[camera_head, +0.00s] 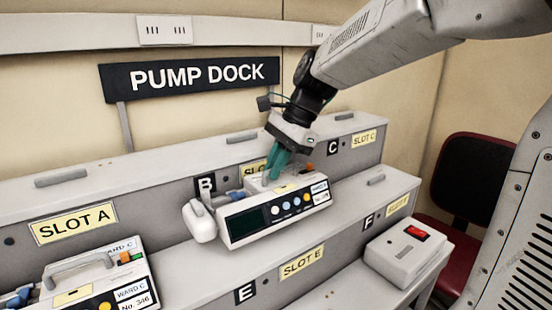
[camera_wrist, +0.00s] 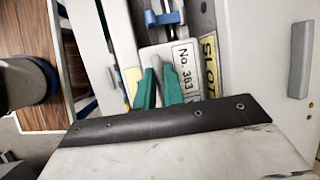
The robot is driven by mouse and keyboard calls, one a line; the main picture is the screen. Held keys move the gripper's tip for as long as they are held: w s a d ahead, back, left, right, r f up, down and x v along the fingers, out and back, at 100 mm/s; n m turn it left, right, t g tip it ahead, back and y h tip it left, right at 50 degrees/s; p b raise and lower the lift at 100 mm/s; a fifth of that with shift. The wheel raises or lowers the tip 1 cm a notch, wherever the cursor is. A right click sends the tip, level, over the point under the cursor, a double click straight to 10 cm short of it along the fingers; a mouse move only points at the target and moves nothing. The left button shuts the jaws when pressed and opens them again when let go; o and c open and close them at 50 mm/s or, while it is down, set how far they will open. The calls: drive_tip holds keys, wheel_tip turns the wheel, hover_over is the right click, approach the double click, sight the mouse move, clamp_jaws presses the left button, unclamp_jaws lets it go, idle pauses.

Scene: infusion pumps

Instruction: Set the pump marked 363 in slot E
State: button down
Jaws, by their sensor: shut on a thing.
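The pump marked 363 (camera_head: 250,218) is a white unit with a dark screen, coloured buttons and a Ward label. It is in front of the slot B sign; whether it rests on the ledge or hangs just above it I cannot tell. My gripper (camera_head: 275,172), with teal fingers, is shut on the pump's top from above; the fingers also show in the wrist view (camera_wrist: 158,88). Slot E's yellow sign (camera_head: 302,263) is lower and in front of the pump. The shelf below that sign (camera_head: 330,292) looks bare where it shows.
A pump marked No. 346 (camera_head: 105,285) stands below the slot A sign (camera_head: 73,225) at left. A white box with a red switch (camera_head: 408,250) stands by slot F at right. A dark red chair (camera_head: 470,200) is beyond the dock's right end.

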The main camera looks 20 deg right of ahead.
sight(278, 184)
drive_tip(key=shift+f, duration=1.35)
drive_tip(key=shift+s+f, duration=0.15)
drive_tip(key=shift+f, duration=1.35)
idle(1.6)
drive_tip(key=c, duration=1.4)
unclamp_jaws()
drive_tip(key=v, duration=0.7)
drive_tip(key=shift+d+r, duration=0.15)
drive_tip(key=shift+r, duration=0.2)
